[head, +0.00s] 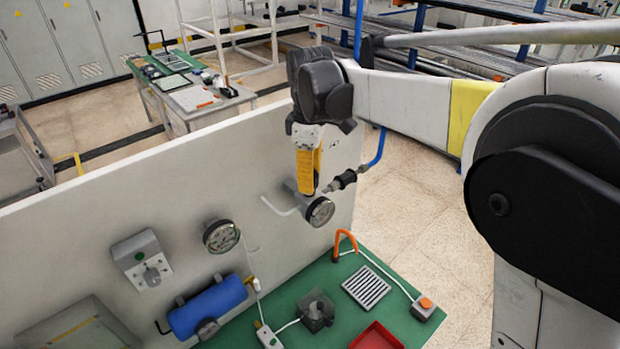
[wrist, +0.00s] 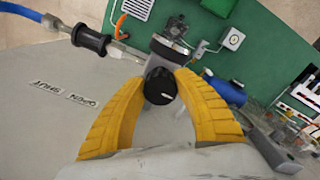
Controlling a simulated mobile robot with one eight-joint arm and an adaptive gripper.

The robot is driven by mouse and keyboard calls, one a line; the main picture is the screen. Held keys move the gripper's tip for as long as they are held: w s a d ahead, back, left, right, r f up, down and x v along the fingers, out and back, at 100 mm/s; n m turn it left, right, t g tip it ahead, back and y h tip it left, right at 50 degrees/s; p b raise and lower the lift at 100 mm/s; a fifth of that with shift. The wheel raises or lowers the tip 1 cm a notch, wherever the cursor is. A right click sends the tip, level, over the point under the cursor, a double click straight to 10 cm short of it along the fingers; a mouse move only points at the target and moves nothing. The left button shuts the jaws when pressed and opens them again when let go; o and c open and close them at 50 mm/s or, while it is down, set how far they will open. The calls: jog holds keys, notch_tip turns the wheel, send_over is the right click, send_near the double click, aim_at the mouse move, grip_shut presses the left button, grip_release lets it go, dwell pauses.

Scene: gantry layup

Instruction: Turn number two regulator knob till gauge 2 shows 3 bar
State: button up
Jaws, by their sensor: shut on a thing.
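My gripper (head: 307,188) reaches down to the regulator near the right end of the grey panel (head: 250,160). In the wrist view its yellow fingers (wrist: 160,88) are shut on a black regulator knob (wrist: 161,86), one on each side. In the head view the fingers hide the knob. A round gauge (head: 320,212) sits just below the fingers; it also shows beyond the knob in the wrist view (wrist: 171,46). Its needle and numbers are too small to read. Another round gauge (head: 221,236) is further left on the panel. I cannot read which is number two.
A blue hose with a black connector (head: 343,180) joins the regulator's right side. A green bench (head: 390,270) below carries a red tray (head: 376,338), a grille (head: 366,288) and an orange-topped button box (head: 424,308). A blue cylinder (head: 208,306) is mounted lower left.

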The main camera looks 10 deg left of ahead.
jog(key=o, duration=1.2)
notch_tip(320, 180, up, 12)
